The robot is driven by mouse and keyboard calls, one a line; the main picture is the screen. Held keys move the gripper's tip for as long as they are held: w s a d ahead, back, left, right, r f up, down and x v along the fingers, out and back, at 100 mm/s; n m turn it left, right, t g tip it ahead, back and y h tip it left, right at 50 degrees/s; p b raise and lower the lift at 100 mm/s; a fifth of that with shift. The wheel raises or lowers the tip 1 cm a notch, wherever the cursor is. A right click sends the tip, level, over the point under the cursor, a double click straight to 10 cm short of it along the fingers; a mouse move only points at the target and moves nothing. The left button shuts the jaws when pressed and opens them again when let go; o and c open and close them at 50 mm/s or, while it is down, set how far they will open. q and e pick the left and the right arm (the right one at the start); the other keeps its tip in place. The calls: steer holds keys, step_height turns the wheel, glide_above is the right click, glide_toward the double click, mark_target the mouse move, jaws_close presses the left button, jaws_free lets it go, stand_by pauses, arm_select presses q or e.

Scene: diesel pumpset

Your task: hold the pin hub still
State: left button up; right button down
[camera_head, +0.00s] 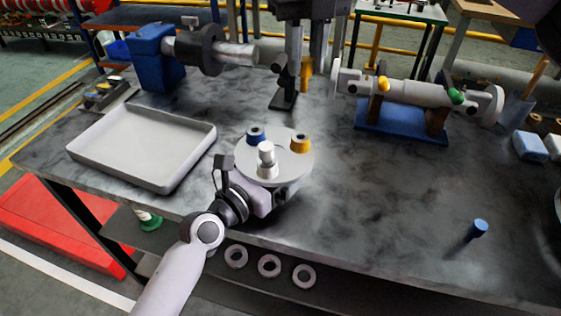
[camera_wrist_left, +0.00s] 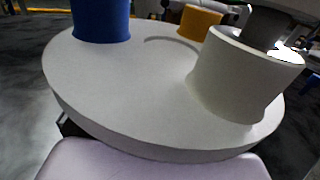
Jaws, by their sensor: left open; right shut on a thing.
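The pin hub is a pale round disc (camera_head: 241,165) near the table's front edge. It carries a blue socket (camera_head: 256,135), a yellow socket (camera_head: 300,145) and a white socket (camera_head: 268,171) with a white pin (camera_head: 266,151) in it. The left wrist view shows the disc (camera_wrist_left: 120,80) close up. My left gripper (camera_head: 272,197) is open at the disc's near side, just below its rim; its fingertips are mostly hidden, and I cannot tell whether they touch. My right gripper (camera_head: 306,60), dark at the top, appears shut on a yellow pin (camera_head: 306,74). A blue pin (camera_head: 478,229) stands at right.
An empty grey tray (camera_head: 84,157) lies left of the hub. A blue-based machine (camera_head: 155,60) stands behind it. A flanged pipe on a blue stand (camera_head: 400,128) is at the back right. The table between hub and blue pin is clear. Rings (camera_head: 269,266) lie on the lower shelf.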

arm_select(q)
steer(key=shift+w+d, duration=0.1)
steer(key=shift+w, duration=0.05)
steer(key=shift+c, duration=0.7)
stand_by(0.3)
jaws_close()
stand_by(0.5)
